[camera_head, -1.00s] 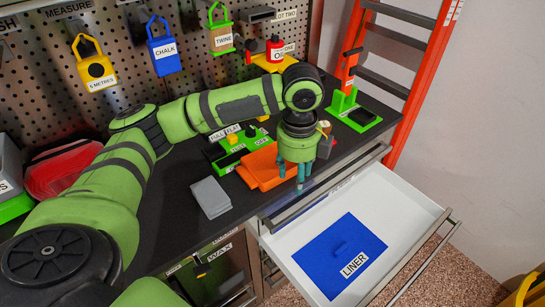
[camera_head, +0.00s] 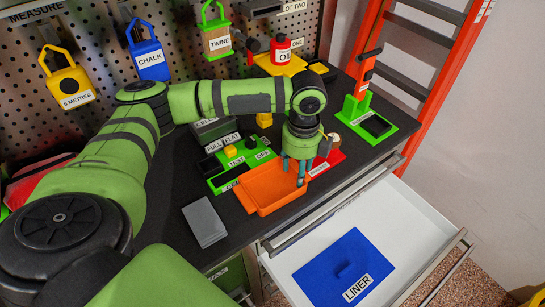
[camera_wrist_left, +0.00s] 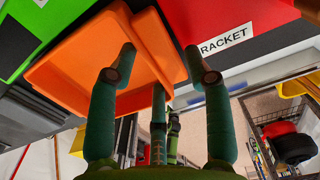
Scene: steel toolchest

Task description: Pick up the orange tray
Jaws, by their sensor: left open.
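The orange tray (camera_head: 262,193) is a shallow open tray lying on the dark worktop, near the front edge above the open drawer. It also shows in the left wrist view (camera_wrist_left: 75,70). My left gripper (camera_head: 294,175) is over the tray's right end, fingers pointing down, open and empty. In the left wrist view the gripper (camera_wrist_left: 160,52) has one fingertip over the tray's inside and the other past its near wall, with that wall between them. I cannot tell whether they touch it. My right gripper is not in view.
A red labelled holder (camera_head: 331,160) is close on the tray's right. A green tester stand (camera_head: 236,160) is behind it, and a grey box (camera_head: 204,222) is to its left. The open white drawer (camera_head: 420,225) holds a blue liner (camera_head: 345,265).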

